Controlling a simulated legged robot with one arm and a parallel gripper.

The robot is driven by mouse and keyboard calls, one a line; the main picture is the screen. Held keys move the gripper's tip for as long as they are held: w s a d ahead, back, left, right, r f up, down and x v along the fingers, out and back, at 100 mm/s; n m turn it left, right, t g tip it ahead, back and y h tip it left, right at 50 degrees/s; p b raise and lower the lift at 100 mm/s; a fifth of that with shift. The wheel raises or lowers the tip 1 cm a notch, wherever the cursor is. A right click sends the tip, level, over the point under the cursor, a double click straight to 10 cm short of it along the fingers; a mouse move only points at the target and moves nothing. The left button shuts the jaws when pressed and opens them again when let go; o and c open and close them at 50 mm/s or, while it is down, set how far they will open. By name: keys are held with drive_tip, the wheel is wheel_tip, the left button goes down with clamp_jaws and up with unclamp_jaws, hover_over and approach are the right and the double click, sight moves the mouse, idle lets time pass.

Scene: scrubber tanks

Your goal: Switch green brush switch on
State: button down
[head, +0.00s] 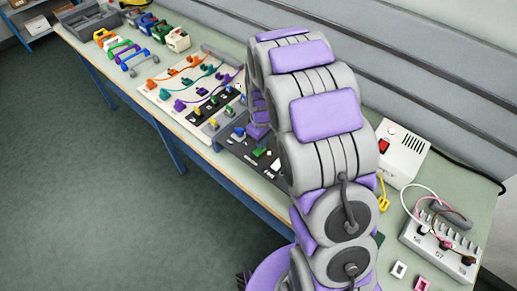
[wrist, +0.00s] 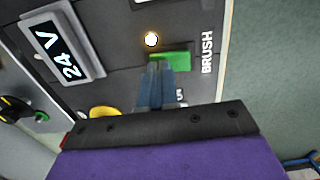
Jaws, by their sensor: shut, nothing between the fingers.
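The green brush switch (wrist: 178,58) shows in the wrist view as a green rocker on a dark panel, beside the printed word BRUSH (wrist: 207,50). A small lamp (wrist: 151,39) just above it glows yellow-white. My gripper (wrist: 158,68) is shut and empty, with its fingertips at the lower left part of the green switch and overlapping it in the picture. I cannot tell whether they touch it. In the head view, the dark panel (head: 246,150) is partly hidden behind my arm, and the gripper is not visible.
A 24 V display (wrist: 62,48) sits left of the switch, and a yellow part (wrist: 104,112) shows below it. In the head view, a white box with a red switch (head: 400,155) and a terminal block (head: 440,243) stand at right. Cable boards (head: 190,85) fill the bench at left.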

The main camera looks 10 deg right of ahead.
drive_tip(key=shift+r+p, duration=1.1)
drive_tip(key=shift+r, duration=2.25)
drive_tip(key=s+r+m, duration=0.2)
drive_tip(key=s+r, duration=0.2)
drive_tip(key=s, duration=0.7)
drive_tip(key=s+r+m+g, duration=0.1)
drive_tip(key=s+r, duration=0.4)
drive_tip(key=s, duration=0.7)
drive_tip(key=s+r+m, duration=0.4)
drive_tip(key=s+r, duration=0.1)
drive_tip(key=s, duration=0.6)
drive_tip(key=shift+s+r+g, duration=0.15)
drive_tip(key=shift+r+g, duration=0.1)
drive_tip(key=shift+g, duration=0.15)
drive_tip(key=shift+d, duration=0.1)
